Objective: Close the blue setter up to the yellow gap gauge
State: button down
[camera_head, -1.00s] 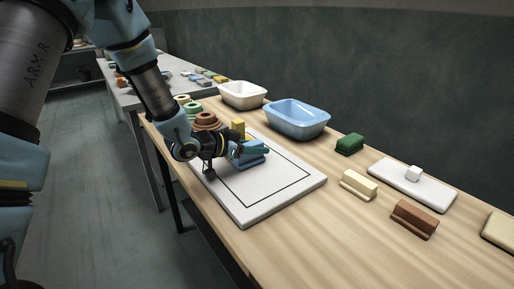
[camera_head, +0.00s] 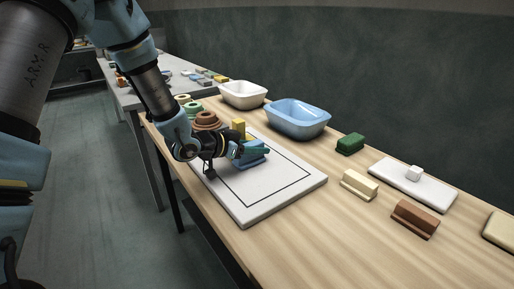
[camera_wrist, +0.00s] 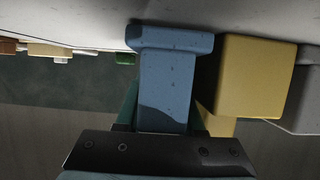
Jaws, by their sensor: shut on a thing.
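The blue setter (camera_head: 254,159) stands on the white board, with its wide flange against the board. My gripper (camera_wrist: 165,108) is shut on its narrower upright part, one green finger on each side. The yellow gap gauge (camera_head: 238,128) stands just beyond the setter in the head view. In the wrist view the gauge (camera_wrist: 258,78) is right of the setter (camera_wrist: 168,75). Only a thin dark line shows between the setter's flange and the gauge; I cannot tell whether they touch. My gripper partly hides the setter in the head view.
The white board (camera_head: 252,216) has a black outline and open room toward its front right. A blue basin (camera_head: 297,118) and a white basin (camera_head: 243,95) stand behind. Brown rings (camera_head: 207,121) are at the left. Green, cream and brown blocks lie right of the board.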

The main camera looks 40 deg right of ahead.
jog(key=shift+f, duration=0.1)
jog(key=shift+c, duration=2.2)
grip_release()
jog(key=shift+a, duration=0.1)
jog(key=b+v, duration=0.1)
jog(key=v, duration=0.9)
jog(key=shift+a, duration=0.3)
